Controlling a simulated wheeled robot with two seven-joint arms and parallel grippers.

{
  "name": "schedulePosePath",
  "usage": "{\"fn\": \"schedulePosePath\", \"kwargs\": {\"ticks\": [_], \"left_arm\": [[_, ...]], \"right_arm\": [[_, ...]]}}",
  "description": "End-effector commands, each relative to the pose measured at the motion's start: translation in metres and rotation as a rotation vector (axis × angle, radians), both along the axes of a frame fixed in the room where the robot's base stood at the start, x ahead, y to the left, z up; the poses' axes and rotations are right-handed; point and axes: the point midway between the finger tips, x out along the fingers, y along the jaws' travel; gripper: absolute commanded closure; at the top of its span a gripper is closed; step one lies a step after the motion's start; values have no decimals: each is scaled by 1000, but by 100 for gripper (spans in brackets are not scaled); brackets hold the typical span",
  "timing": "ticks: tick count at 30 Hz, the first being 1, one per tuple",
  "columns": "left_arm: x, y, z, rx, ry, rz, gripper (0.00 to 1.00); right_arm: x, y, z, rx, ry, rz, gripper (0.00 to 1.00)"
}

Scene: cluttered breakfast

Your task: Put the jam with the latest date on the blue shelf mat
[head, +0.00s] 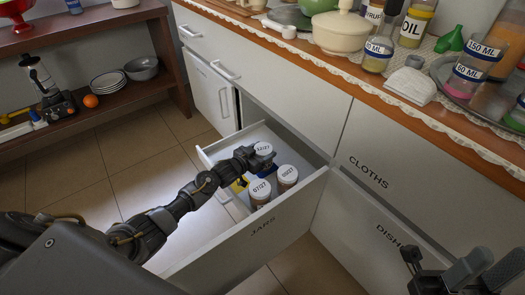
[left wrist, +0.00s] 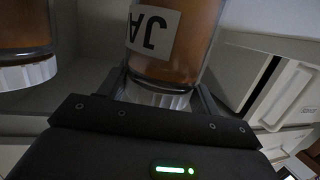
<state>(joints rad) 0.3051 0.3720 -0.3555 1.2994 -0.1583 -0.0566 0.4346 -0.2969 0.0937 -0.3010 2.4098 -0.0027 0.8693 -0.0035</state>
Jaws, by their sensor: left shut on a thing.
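An open drawer labelled JAMS (head: 262,228) holds the jam jars. My left gripper (head: 252,156) is shut on a white-lidded jam jar (head: 264,148); its lid date ends in /27, the month hard to read. In the left wrist view this jar (left wrist: 165,65) is brown with a white JA... label, its lid between the jaws. Nearer in the drawer stand a jar marked 07/27 (head: 260,189) and another jar (head: 287,177), its date blurred but ending in /27. My right gripper (head: 450,268) is at the lower right, its jaws unclear. No blue shelf mat is clearly visible.
The counter at the right is crowded. The tiled floor between is clear.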

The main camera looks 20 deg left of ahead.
Motion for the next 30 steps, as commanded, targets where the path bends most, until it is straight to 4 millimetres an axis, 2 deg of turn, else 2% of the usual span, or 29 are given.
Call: {"fn": "schedulePosePath", "kwargs": {"ticks": [8,9,14,20,23,30], "left_arm": [[1,0,-4,-1,-3,0,71],[1,0,-4,-1,-3,0,34],[1,0,-4,-1,-2,0,13],[0,0,-5,0,-1,0,11],[0,0,-6,1,2,0,0],[0,0,-6,0,0,0,0]], "right_arm": [[0,0,0,0,0,0,64],[0,0,0,0,0,0,64],[0,0,0,0,0,0,64],[0,0,0,0,0,0,64],[0,0,0,0,0,0,64],[0,0,0,0,0,0,64]]}}
